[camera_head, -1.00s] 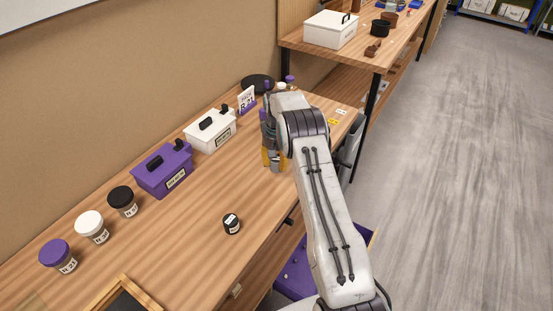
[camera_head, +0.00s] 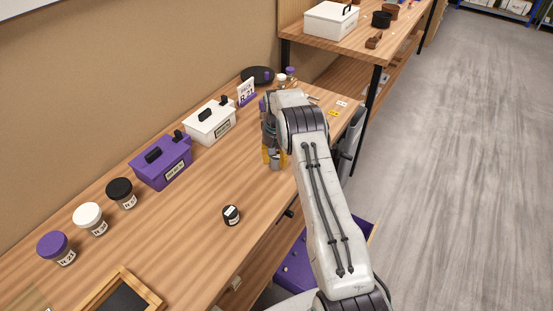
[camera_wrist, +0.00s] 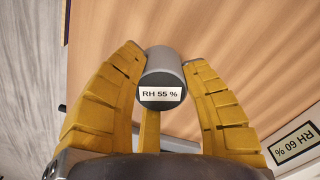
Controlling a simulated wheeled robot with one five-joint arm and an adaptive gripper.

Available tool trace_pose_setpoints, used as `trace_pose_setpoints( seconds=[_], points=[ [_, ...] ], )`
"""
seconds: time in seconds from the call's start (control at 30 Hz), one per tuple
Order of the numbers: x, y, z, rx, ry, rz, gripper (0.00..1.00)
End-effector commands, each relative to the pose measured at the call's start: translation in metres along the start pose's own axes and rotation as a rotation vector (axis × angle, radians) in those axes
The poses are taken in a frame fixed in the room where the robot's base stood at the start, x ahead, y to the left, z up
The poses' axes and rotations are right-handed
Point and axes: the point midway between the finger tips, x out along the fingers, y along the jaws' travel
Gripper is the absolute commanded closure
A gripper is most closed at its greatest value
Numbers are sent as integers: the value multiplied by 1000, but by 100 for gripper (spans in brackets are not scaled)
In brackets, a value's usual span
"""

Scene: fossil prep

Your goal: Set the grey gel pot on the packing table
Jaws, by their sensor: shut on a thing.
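The grey gel pot (camera_wrist: 162,70) is a small grey cylinder with an "RH 55 %" label on its dark end face, held between the yellow fingers of my gripper (camera_wrist: 168,60) in the wrist view. In the head view my gripper (camera_head: 274,157) is at the right part of the near wooden bench (camera_head: 200,190), largely hidden behind my own arm. A grey part of the pot (camera_head: 276,164) shows at the fingers. I cannot tell whether it touches the wood.
A purple box (camera_head: 160,163), a white box (camera_head: 208,124) and lidded jars (camera_head: 122,192) line the bench's back side. A small black pot (camera_head: 231,215) stands near the front edge. A framed tray (camera_head: 118,296) lies at bottom left. An open purple drawer (camera_head: 300,262) juts out below.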

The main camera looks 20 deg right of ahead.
Motion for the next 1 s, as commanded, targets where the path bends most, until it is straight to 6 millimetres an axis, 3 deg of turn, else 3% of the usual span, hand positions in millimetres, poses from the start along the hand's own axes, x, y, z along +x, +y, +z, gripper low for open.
trace_pose_setpoints(
  seconds=[0.6, 0.63, 0.87, 1.0],
  points=[
    [11, 0, 0, 0, 0, 0, 92],
    [10, 0, 0, 0, 1, 0, 55],
    [10, 0, 0, 0, 0, 0, 34],
    [10, 0, 0, 0, 0, 0, 33]
  ],
)
